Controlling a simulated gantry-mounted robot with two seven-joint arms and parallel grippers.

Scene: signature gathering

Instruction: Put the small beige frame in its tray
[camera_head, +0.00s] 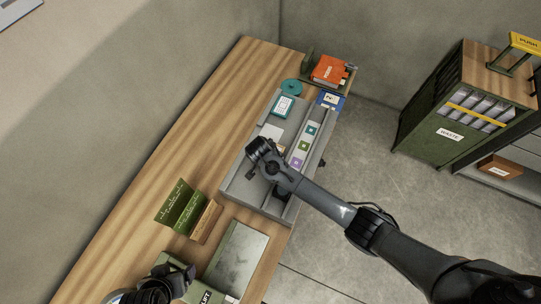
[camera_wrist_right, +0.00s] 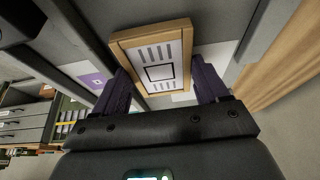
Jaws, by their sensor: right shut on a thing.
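The small beige frame (camera_wrist_right: 155,50) is a wooden-edged plate with a white face, dark stripes and a square outline. It shows in the right wrist view, between the two dark fingers of my right gripper (camera_wrist_right: 162,84), which is shut on it. In the head view my right gripper (camera_head: 256,170) is over the grey tray (camera_head: 242,188), and my own wrist hides the frame. Whether the frame touches the tray is unclear. My left gripper (camera_head: 178,278) is at the bottom left; its fingers are not clear.
The tray holds a teal-marked card (camera_head: 283,106), a white card (camera_head: 272,132) and a strip of coloured tiles (camera_head: 304,145). A teal disc (camera_head: 292,87), blue box (camera_head: 331,100) and orange box (camera_head: 329,70) are beyond. A green stand (camera_head: 181,206) and metal plate (camera_head: 237,258) are nearer.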

